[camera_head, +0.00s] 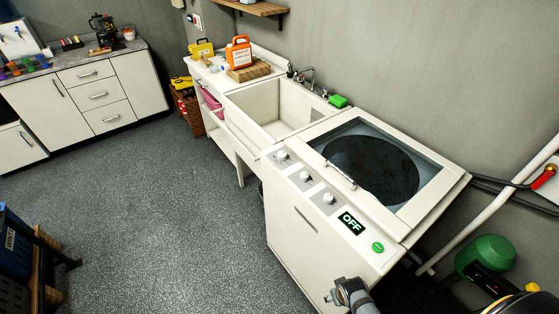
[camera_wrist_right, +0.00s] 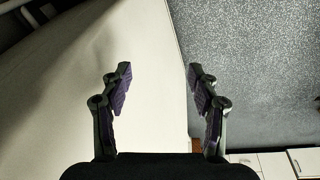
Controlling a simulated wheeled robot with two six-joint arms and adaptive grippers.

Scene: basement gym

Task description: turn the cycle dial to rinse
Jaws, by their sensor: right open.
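The white washing machine (camera_head: 310,240) stands against the wall at the right in the head view. Its sloping front panel has three white knobs in a row: an upper one (camera_head: 282,156), a middle one (camera_head: 305,176) and a lower one (camera_head: 328,198). I cannot read their labels or tell which is the cycle dial. Beside the lower knob, a dark display (camera_head: 351,223) reads OFF, with a green round button (camera_head: 378,247) beyond it. My right gripper (camera_wrist_right: 158,83) is open and empty in the right wrist view, near a pale flat surface. My left gripper is not in view.
A utility sink (camera_head: 265,110) adjoins the machine on its left. The lid (camera_head: 370,165) is closed. A green sponge (camera_head: 338,101) lies by the tap. A green round object (camera_head: 486,252) and pipes stand at the right. The grey floor (camera_head: 160,210) in front is clear.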

